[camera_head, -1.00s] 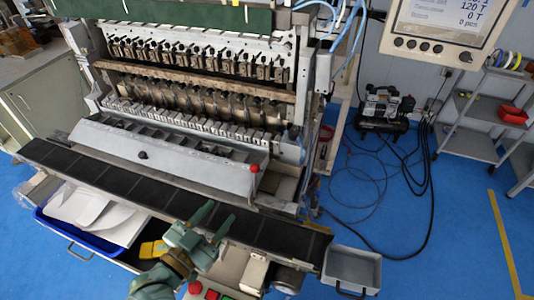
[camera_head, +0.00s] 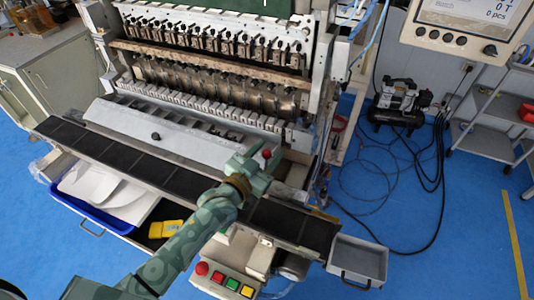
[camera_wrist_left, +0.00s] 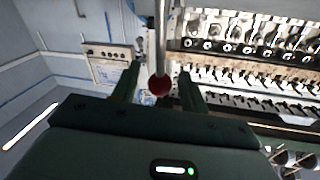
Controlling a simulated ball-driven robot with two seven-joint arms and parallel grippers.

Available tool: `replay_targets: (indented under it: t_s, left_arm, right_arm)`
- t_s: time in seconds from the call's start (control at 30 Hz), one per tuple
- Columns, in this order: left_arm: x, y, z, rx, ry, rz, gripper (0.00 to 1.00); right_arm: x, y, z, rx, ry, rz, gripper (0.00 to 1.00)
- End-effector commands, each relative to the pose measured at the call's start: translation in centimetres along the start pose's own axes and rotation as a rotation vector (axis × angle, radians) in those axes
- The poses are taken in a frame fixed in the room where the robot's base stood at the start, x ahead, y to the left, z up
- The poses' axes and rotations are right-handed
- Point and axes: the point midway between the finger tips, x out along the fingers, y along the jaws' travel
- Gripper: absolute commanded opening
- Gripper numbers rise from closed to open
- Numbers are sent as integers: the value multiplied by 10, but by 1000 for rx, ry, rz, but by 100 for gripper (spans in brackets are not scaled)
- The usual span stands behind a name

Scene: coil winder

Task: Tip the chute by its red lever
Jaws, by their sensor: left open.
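The chute (camera_head: 185,140) is the long grey sloped tray along the front of the winder. The red knob (camera_head: 267,154) of its lever shows at its right end. My left gripper (camera_head: 259,153) is at this knob, its arm reaching up from the lower left. In the left wrist view the red knob (camera_wrist_left: 159,85), on a metal rod, appears between the two open fingers (camera_wrist_left: 158,88). I cannot tell whether a finger touches it. The fingers partly hide the chute's right end in the head view. My right gripper is in neither view.
A dark conveyor belt (camera_head: 120,157) runs along the front, under my left arm, to a grey bin (camera_head: 357,258). A button box (camera_head: 225,281) and a blue tray (camera_head: 92,213) are below. The winder (camera_head: 205,75) rises behind the chute.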

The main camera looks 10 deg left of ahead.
Motion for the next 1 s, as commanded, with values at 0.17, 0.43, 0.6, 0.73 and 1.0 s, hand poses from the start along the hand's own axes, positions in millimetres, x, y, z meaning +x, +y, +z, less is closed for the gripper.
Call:
replay_targets:
  t_s: [0.17,0.43,0.6,0.73,1.0]
  left_arm:
    - [2,0,0,0,-1,0,44]
    - [2,0,0,0,-1,0,0]
    - [1,0,0,1,0,0,0]
    - [0,0,1,4,9,-2,0]
    - [-10,2,0,16,77,-15,0]
  right_arm:
    - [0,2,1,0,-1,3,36]
    - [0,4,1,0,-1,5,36]
    - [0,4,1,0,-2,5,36]
    - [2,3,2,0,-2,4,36]
    - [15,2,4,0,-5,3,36]
